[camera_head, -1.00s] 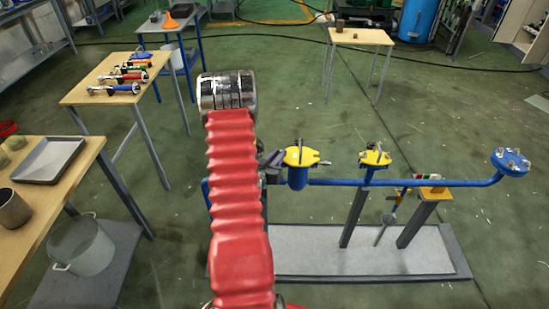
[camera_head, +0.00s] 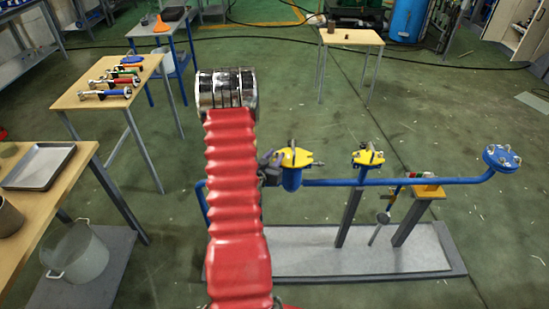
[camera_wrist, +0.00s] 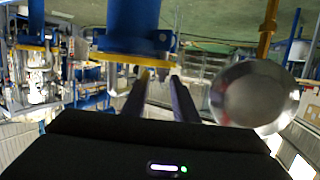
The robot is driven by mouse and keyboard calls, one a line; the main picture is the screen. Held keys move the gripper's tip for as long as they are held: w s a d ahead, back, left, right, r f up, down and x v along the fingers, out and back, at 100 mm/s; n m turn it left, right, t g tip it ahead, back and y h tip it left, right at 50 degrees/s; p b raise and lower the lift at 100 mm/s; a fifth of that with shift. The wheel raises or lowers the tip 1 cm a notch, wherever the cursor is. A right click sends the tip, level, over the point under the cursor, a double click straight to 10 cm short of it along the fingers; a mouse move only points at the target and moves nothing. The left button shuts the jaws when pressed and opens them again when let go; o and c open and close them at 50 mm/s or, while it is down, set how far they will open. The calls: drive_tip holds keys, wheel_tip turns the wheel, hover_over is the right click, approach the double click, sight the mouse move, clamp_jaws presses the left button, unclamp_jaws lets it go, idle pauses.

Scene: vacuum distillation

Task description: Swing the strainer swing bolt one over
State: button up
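The strainer (camera_head: 292,175) is a blue pot with a yellow lid (camera_head: 295,157) on the blue pipe, in the head view. Small metal swing bolts sit around the lid; one (camera_head: 318,163) sticks out at its right side. I cannot tell which is bolt one. My gripper (camera_head: 270,168) is at the lid's left edge, partly hidden behind my red arm. In the wrist view, which looks upside down, the blue pot (camera_wrist: 132,22) and yellow lid rim (camera_wrist: 125,59) are just beyond my two dark fingers (camera_wrist: 163,85). The fingers are apart, with no clear grip on anything.
A second yellow-lidded fitting (camera_head: 368,158) and a blue end flange (camera_head: 501,158) lie along the pipe (camera_head: 430,181) to the right. A grey base plate (camera_head: 350,252) is below. Wooden tables stand at left, one holding a tray (camera_head: 40,166). Open floor lies behind the pipe.

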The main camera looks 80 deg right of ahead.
drive_tip(key=shift+a, duration=0.1)
drive_tip(key=v, duration=1.3)
drive_tip(key=shift+a, duration=0.35)
idle(0.3)
